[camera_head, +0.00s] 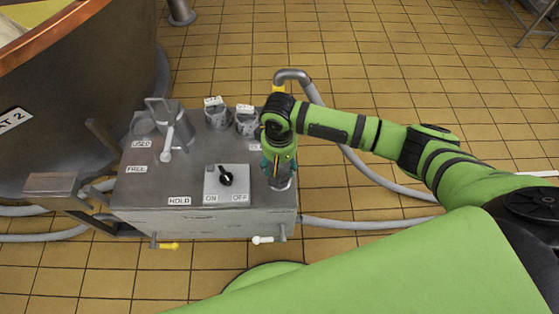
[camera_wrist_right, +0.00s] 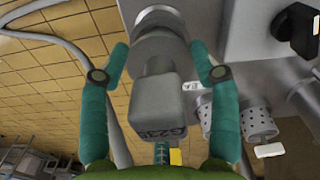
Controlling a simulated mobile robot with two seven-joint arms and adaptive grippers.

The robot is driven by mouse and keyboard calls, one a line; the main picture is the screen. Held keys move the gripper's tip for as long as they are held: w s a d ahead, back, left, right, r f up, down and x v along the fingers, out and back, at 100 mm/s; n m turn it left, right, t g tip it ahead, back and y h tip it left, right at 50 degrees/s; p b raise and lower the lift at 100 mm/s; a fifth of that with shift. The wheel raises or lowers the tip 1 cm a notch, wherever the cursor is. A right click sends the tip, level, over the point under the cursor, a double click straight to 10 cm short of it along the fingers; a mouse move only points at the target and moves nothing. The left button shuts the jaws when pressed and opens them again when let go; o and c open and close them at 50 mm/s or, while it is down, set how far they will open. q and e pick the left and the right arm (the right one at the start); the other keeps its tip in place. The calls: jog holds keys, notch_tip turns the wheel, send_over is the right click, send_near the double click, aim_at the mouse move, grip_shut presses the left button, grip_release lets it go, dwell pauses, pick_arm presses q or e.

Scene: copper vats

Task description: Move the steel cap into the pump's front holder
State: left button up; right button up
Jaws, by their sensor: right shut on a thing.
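The pump (camera_head: 145,190) is a grey steel box with a flat top. My right gripper (camera_head: 280,168) is over its right end, pointing down. In the right wrist view its teal fingers (camera_wrist_right: 160,62) are shut on a grey steel piece, which I take to be the steel cap (camera_wrist_right: 158,95); it has a block-shaped part with partly legible lettering. In the head view a steel cylinder (camera_head: 281,182) shows just below the fingers, at the pump's right front. I cannot tell whether it is the cap or a holder, or whether the cap is seated. My left gripper is out of view.
Two perforated cups (camera_head: 216,114) (camera_head: 246,122) stand at the pump's back edge. A switch panel (camera_head: 226,184) and a lever (camera_head: 168,138) are on top. Taps (camera_head: 166,245) (camera_head: 264,240) stick out in front. A copper vat (camera_head: 75,85) stands left; a hose (camera_head: 350,158) runs right.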

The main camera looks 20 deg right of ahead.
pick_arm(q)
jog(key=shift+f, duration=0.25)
pick_arm(e)
jog(key=shift+f, duration=0.65)
pick_arm(q)
jog(key=shift+b, duration=0.3)
pick_arm(e)
jog(key=shift+f, duration=0.15)
jog(key=shift+f, duration=0.35)
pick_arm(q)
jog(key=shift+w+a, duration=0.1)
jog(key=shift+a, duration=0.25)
pick_arm(e)
jog(key=shift+f, duration=0.2)
jog(key=o, duration=1.4)
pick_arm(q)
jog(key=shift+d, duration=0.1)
